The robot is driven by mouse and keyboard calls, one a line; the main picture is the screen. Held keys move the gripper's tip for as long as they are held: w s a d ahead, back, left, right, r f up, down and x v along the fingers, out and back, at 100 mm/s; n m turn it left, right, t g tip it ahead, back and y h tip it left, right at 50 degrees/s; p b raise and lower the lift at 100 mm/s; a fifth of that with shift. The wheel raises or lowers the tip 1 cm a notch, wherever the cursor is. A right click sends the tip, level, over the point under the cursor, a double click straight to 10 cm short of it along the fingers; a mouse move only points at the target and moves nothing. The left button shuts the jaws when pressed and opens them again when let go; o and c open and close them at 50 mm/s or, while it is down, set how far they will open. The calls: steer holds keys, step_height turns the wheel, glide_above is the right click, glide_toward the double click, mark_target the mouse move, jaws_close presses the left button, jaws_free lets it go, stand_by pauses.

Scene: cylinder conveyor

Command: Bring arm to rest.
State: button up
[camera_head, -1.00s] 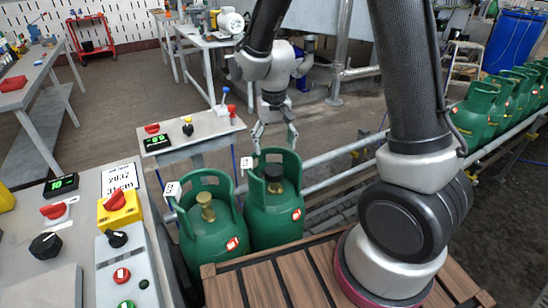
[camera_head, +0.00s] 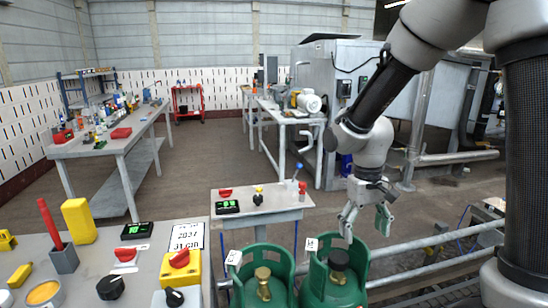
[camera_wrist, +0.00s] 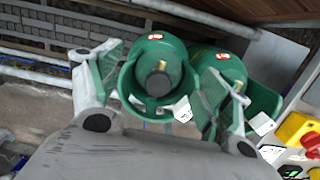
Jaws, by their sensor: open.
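My gripper (camera_head: 366,222) is open and empty in the head view, hanging just above and behind the right one of two green gas cylinders. That cylinder (camera_head: 322,279) has a black valve cap and a white tag. The other green cylinder (camera_head: 245,290), with a brass valve, stands to its left. In the wrist view my gripper (camera_wrist: 160,90) has its fingers spread wide, with the black-capped cylinder (camera_wrist: 148,50) showing between them and the brass-valve cylinder (camera_wrist: 222,62) partly behind the right finger. I cannot tell the exact gap between fingers and cylinder.
A control desk (camera_head: 60,268) with knobs, a red pen-like tool and a yellow box fills the front left. A small scale table (camera_head: 262,205) stands behind the cylinders. Metal conveyor rails (camera_head: 435,240) run to the right. Workbenches stand farther back; the floor between is open.

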steer(key=s+d+r+m+t, duration=0.1)
steer(key=s+d+r+t, duration=0.2)
steer(key=s+d+r, duration=0.3)
steer(key=s+d+r+t, duration=0.2)
steer(key=s+d+r, duration=0.4)
steer(key=s+r, duration=0.2)
step_height(320, 180, up, 3)
steer(key=shift+s+f+m+t, duration=0.2)
steer(key=shift+m+t, duration=0.2)
